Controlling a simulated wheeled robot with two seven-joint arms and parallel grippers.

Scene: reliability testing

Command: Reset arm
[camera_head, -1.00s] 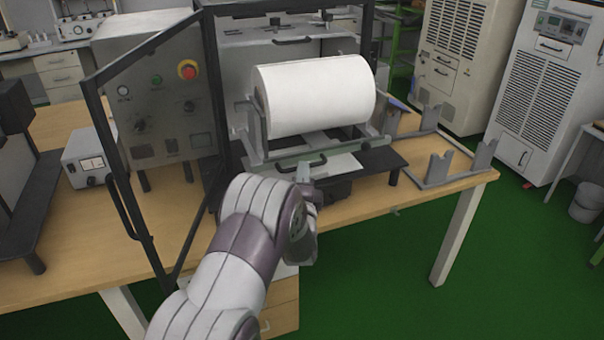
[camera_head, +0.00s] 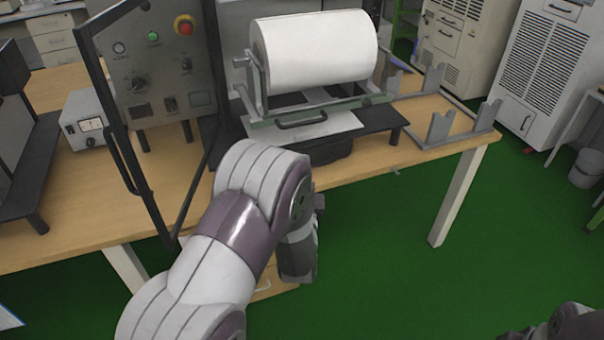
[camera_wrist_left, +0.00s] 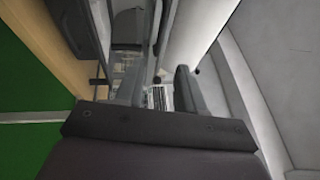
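My left arm (camera_head: 240,215) comes in from the bottom left and bends in front of the table. Its forearm end hangs before the table's front edge, and its gripper is hidden in the head view. In the left wrist view my left gripper (camera_wrist_left: 158,85) shows two dark fingers standing apart with nothing clearly between them. A small part of my right arm (camera_head: 578,324) shows at the bottom right corner. My right gripper is out of view.
A large white cylinder (camera_head: 314,50) rests in a grey cradle with a handle (camera_head: 302,121) on the wooden table (camera_head: 85,215). A black-framed door (camera_head: 128,150) stands open at left, by a control panel with a red button (camera_head: 184,25). Green floor (camera_head: 380,270) is clear in front.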

